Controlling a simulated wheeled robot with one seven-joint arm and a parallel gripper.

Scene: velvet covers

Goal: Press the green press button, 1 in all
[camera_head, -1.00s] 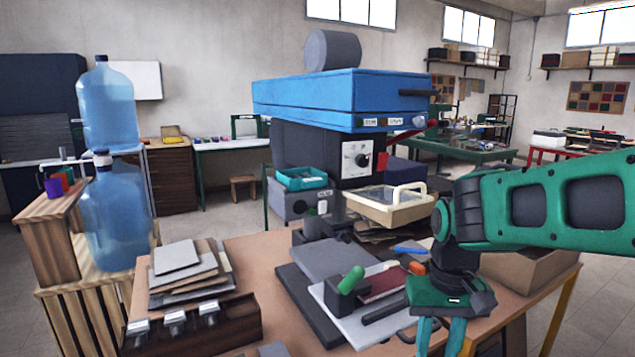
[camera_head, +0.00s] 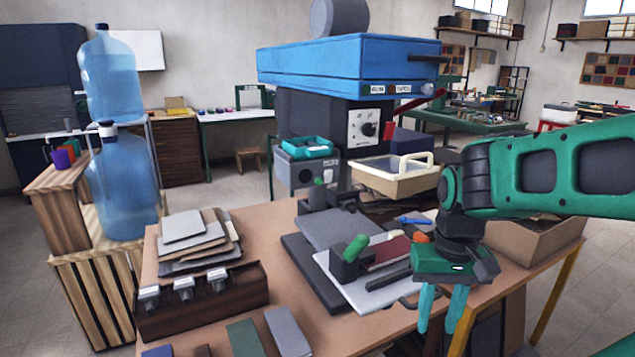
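A press with a blue top (camera_head: 345,66) stands at the back of the workbench. Its front plate (camera_head: 366,128) has a dark knob, and a red lever (camera_head: 414,103) sticks out at the right. A larger green grip (camera_head: 355,247) is tilted on a dark block on the bench. My gripper (camera_head: 442,312) points down near the bench's right front, fingers apart and empty, right of the green grip.
The wooden bench (camera_head: 270,222) carries stacked sheets (camera_head: 193,240), a dark block with metal clips (camera_head: 200,300), a cream tray (camera_head: 392,175) and a cardboard box (camera_head: 535,250). Water bottles (camera_head: 122,183) stand at the left. Floor shows at the right.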

